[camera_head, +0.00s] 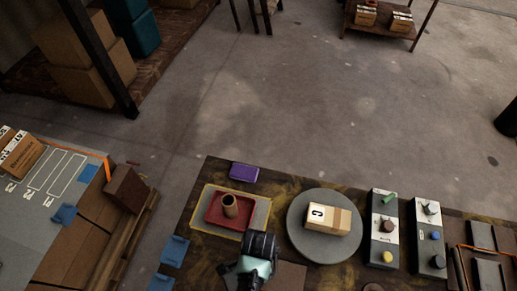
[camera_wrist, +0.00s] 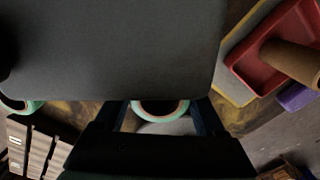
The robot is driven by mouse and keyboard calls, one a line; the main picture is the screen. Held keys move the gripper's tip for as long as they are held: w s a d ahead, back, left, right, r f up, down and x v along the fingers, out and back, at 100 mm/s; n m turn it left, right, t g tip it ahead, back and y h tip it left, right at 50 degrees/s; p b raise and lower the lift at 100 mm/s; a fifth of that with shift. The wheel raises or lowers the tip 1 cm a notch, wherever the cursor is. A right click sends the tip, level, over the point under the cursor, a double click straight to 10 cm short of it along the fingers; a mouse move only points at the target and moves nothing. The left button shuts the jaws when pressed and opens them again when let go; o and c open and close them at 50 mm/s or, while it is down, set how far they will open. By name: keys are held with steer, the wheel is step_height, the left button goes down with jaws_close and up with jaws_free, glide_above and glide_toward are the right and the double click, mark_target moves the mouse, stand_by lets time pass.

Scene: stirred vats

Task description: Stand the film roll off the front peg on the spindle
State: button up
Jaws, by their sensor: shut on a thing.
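My gripper (camera_wrist: 162,118) is shut on a film roll (camera_wrist: 160,107), a pale green ring with a tan core showing between the two fingers in the wrist view. In the head view my dark gripper hides much of the held roll (camera_head: 262,269) at the table's front, left of the grey round plate. A second green-edged roll (camera_wrist: 20,106) shows at the wrist view's left edge. A brown hollow cylinder (camera_head: 230,206) stands in a red tray (camera_head: 212,212), beyond and left of my gripper. I cannot tell for sure which part is the spindle. A large dark grey surface blocks the wrist view's upper middle.
A grey round plate (camera_head: 305,245) bears a carton marked C (camera_head: 325,217). Control panels with knobs (camera_head: 384,240) stand to its right. A purple block (camera_head: 244,172) lies behind the tray. Blue pieces (camera_head: 174,250) lie at the table's left edge.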

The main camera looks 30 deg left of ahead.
steer(key=shift+f, duration=0.1)
steer(key=o, duration=1.6)
steer(key=shift+c, duration=0.2)
